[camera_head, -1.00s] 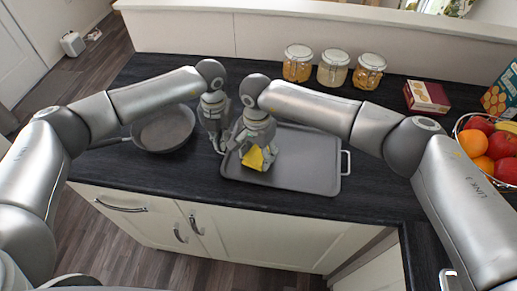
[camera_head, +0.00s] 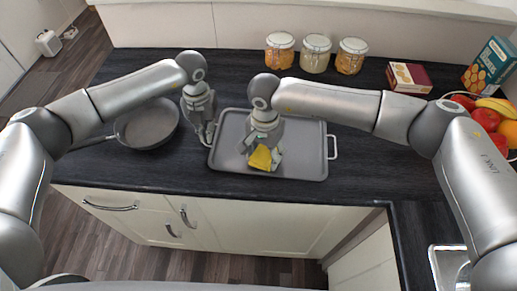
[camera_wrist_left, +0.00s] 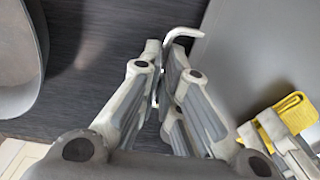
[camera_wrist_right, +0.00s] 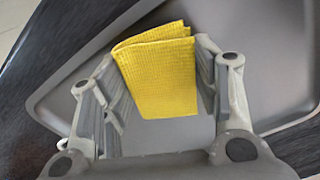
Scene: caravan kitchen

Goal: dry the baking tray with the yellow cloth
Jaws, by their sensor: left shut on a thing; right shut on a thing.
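The grey baking tray (camera_head: 305,150) lies flat on the dark counter, with a handle at each short end. My left gripper (camera_head: 209,139) is shut on the tray's left handle; in the left wrist view the handle (camera_wrist_left: 185,35) shows between the fingertips (camera_wrist_left: 168,62). My right gripper (camera_head: 264,152) is shut on the folded yellow cloth (camera_head: 260,158) over the left-middle part of the tray. The right wrist view shows the cloth (camera_wrist_right: 158,75) between the fingers, above the tray surface (camera_wrist_right: 260,70). I cannot tell whether the cloth's underside touches the tray.
A dark frying pan (camera_head: 147,125) stands left of the tray, close to my left gripper. Three jars (camera_head: 315,54), a red box (camera_head: 409,77), a tall box (camera_head: 490,65) and a fruit basket (camera_head: 487,120) line the back and right. Counter behind the tray is clear.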

